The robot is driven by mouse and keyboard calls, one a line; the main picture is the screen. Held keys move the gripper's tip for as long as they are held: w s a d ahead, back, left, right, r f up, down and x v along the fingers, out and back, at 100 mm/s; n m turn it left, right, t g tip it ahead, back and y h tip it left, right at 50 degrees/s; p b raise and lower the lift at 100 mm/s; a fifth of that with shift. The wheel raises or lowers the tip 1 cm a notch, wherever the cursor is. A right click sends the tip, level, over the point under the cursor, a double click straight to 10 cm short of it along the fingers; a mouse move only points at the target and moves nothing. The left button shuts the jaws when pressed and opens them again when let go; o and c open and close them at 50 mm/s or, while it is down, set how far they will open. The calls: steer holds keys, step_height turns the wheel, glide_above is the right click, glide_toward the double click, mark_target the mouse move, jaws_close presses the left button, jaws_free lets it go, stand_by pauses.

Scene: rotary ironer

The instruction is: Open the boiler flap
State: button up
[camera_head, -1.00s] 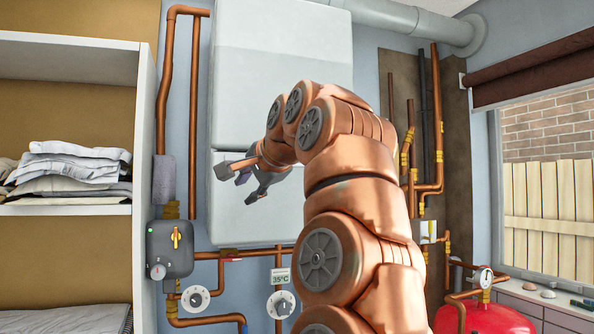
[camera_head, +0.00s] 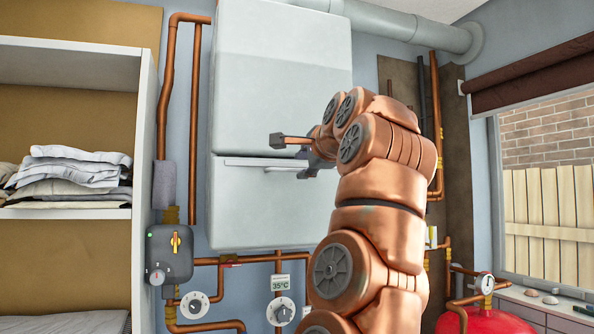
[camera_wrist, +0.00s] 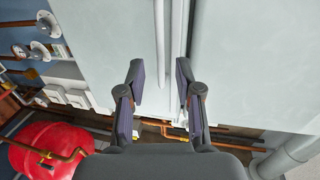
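The boiler is a pale grey wall cabinet with an upper cover (camera_head: 280,85) and a lower front flap (camera_head: 250,210). A seam runs across between them, and a thin pale handle bar (camera_head: 250,163) lies just below it. The flap looks shut. My gripper (camera_head: 290,156) is in front of the seam near the right part of the handle. In the wrist view my gripper (camera_wrist: 161,80) is open and empty, with the bar (camera_wrist: 161,40) and the seam between its fingers' lines. Whether a finger touches the bar cannot be told.
Copper pipes, a grey control box (camera_head: 170,252) and dials (camera_head: 280,310) sit left of and below the boiler. A red tank (camera_head: 490,318) stands at lower right. White shelves with folded linen (camera_head: 70,170) are at left.

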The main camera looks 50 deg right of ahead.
mark_target(298, 170)
steer(key=shift+p+x, duration=0.55)
steer(key=shift+x, duration=2.25)
jaws_close()
